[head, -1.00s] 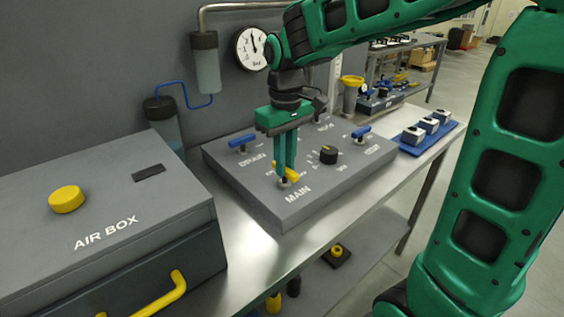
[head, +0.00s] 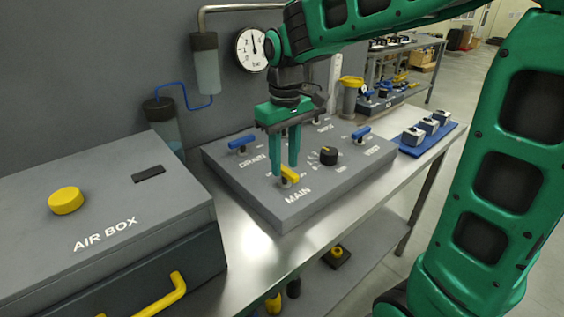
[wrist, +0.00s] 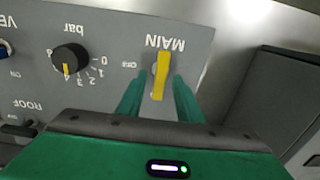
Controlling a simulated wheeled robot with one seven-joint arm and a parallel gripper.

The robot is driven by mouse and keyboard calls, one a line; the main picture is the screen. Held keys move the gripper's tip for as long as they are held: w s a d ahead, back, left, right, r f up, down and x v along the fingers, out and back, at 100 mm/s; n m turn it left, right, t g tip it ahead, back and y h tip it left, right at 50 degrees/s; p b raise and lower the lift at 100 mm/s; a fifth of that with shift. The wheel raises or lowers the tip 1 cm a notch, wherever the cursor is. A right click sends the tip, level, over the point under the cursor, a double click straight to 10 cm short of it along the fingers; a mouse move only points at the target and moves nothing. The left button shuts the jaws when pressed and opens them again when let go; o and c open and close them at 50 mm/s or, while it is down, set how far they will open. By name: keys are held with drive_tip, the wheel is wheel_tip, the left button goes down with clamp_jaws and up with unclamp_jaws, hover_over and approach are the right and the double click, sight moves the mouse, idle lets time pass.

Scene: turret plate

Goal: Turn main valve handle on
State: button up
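The yellow main valve handle (head: 290,175) sits on the grey panel (head: 330,185), beside the MAIN label. In the wrist view the handle (wrist: 161,75) runs up and down the picture, its long axis not pointing at the OFF mark to its left. My gripper (head: 285,170) points down over the handle. In the wrist view its two fingers (wrist: 158,88) stand apart on either side of the handle, with gaps visible on both sides. I cannot tell how far the fingertips reach down beside it.
Blue handles stand by DRAIN (head: 242,142) and VENT (head: 361,132). A black dial (head: 329,155) is close to the right of my gripper. The air box (head: 110,200) is at left, a gauge (head: 251,48) on the wall. A blue tray (head: 425,138) lies at right.

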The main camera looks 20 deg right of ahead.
sight(285, 168)
wheel_tip(285, 168, up, 10)
idle(0.4)
idle(0.3)
drive_tip(key=s+d+f+m, duration=0.5)
drive_tip(key=s+d+f, duration=0.2)
drive_tip(key=s, duration=0.4)
drive_tip(key=s+d+f+m, duration=0.5)
drive_tip(key=s+d+f, duration=0.3)
drive_tip(key=s+d, duration=0.2)
drive_tip(key=s, duration=0.2)
drive_tip(key=shift+s+d+f, duration=0.15)
drive_tip(key=shift+s+d, duration=0.15)
